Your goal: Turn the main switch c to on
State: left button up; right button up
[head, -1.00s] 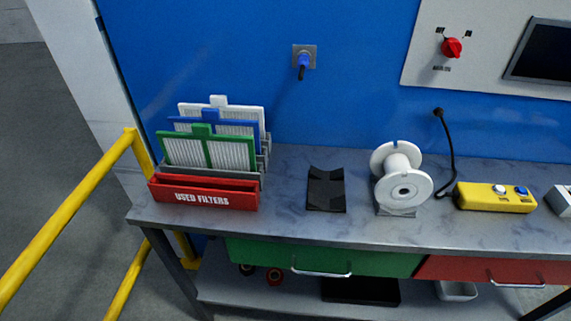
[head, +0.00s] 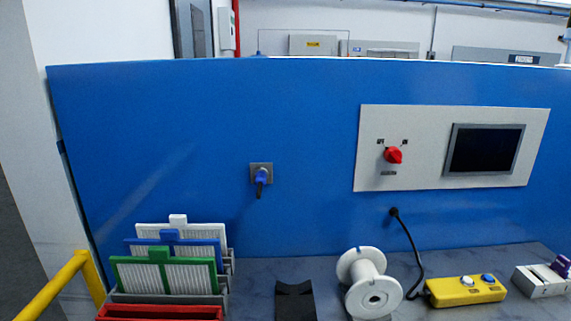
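A red rotary switch (head: 393,155) sits on the left part of a light grey panel (head: 372,176) on the blue wall, beside a dark screen. Small dark labels show above it on both sides and one below. The labels are too small to read, and I cannot tell which position the knob points to. Neither of my grippers is in the head view.
A blue plug (head: 261,177) sits in a wall socket. On the bench stand framed filters (head: 165,273), a red box (head: 160,313), a black cradle (head: 294,300), a white spool (head: 368,283) and a yellow button box (head: 466,291). A yellow rail (head: 60,285) is at left.

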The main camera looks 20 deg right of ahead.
aim_at(394, 155)
jog(key=z, duration=1.95)
jog(key=i, duration=0.5)
jog(key=u, duration=0.8)
